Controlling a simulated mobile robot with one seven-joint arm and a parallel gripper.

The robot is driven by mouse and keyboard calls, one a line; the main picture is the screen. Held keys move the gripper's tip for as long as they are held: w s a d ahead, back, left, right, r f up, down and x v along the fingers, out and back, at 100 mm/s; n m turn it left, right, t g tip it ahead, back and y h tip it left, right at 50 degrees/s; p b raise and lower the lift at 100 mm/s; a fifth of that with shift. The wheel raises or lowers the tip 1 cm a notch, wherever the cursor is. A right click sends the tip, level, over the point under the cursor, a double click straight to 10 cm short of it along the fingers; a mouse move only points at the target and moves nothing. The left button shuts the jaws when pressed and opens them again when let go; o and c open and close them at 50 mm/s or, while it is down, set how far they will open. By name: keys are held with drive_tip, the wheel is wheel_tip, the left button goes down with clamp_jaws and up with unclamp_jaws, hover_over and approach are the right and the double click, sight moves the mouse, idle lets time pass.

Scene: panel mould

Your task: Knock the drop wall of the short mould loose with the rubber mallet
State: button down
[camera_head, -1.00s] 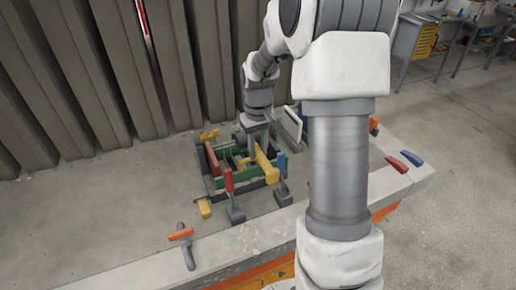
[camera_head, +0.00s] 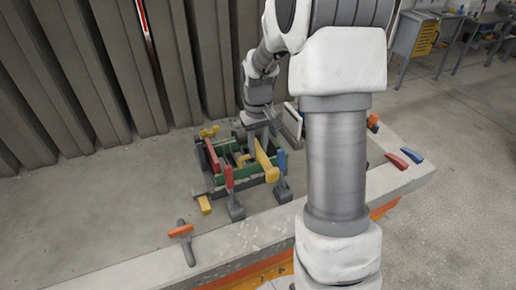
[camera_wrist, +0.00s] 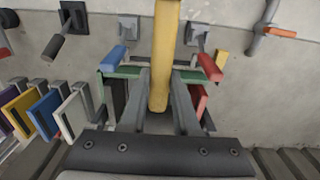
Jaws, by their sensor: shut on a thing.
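The mould (camera_head: 202,165) is a low dark frame with green and red walls on the bench. My gripper (camera_head: 257,146) is over its right part, pointing down, and is shut on a yellow bar (camera_head: 265,165). In the wrist view the bar (camera_wrist: 164,45) runs from between my fingers to the top edge; I cannot tell whether it is the mallet's handle. Which wall is the drop wall is unclear. A grey tool with an orange end (camera_head: 181,231) lies at front left.
Red and blue pieces (camera_head: 411,156) lie at the right edge. The bench's left is clear.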

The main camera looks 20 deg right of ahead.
drive_tip(key=shift+f, duration=0.2)
wheel_tip(320, 180, down, 6)
drive_tip(key=b, duration=0.5)
wheel_tip(320, 180, up, 6)
drive_tip(key=p, duration=0.5)
drive_tip(key=shift+r, duration=0.1)
wheel_tip(320, 180, down, 7)
drive_tip(key=b, duration=0.5)
wheel_tip(320, 180, up, 6)
drive_tip(key=p, duration=0.4)
drive_tip(key=shift+r+p, duration=0.25)
drive_tip(key=shift+p, duration=0.05)
